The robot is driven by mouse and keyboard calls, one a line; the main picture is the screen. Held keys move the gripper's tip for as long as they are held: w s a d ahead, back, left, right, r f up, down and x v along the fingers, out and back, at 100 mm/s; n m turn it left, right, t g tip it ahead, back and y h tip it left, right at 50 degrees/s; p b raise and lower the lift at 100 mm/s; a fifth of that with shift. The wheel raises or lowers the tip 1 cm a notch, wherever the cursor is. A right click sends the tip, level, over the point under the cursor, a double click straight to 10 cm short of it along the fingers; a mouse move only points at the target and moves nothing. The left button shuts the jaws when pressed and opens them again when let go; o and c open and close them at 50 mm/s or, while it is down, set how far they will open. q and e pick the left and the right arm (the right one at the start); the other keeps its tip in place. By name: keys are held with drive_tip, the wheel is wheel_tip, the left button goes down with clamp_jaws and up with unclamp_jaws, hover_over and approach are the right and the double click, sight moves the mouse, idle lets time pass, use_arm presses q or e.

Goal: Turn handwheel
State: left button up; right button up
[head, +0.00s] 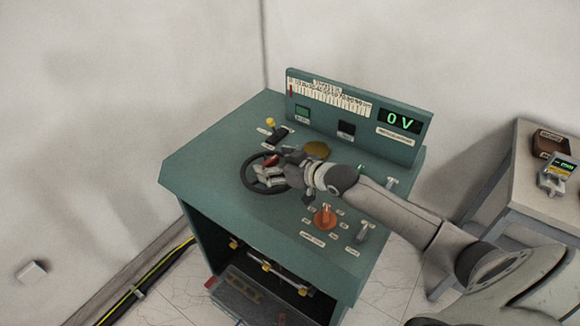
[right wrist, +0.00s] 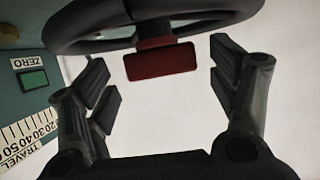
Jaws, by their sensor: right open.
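The black handwheel (head: 248,178) sits on the sloped top of the green console (head: 205,160), left of its middle. A red part (head: 271,160) shows at the wheel's rim. My right gripper (head: 265,172) is over the wheel, coming in from the right, and hides part of it. In the right wrist view the wheel's dark rim (right wrist: 150,18) crosses the top, and a red block (right wrist: 160,62) hangs from it. The right gripper's fingers (right wrist: 165,85) stand apart on either side of the red block, with gaps on both sides. My left gripper is not in view.
The console's upright panel has a travel scale (head: 328,95) and a display (head: 400,121) reading 0 V. A yellow-tipped lever (head: 271,124), an orange knob (head: 325,217) and a yellowish round part (head: 317,150) are near the wheel. A side table (head: 525,160) stands at right.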

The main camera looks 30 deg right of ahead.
drive_tip(key=v, duration=1.1)
idle(0.3)
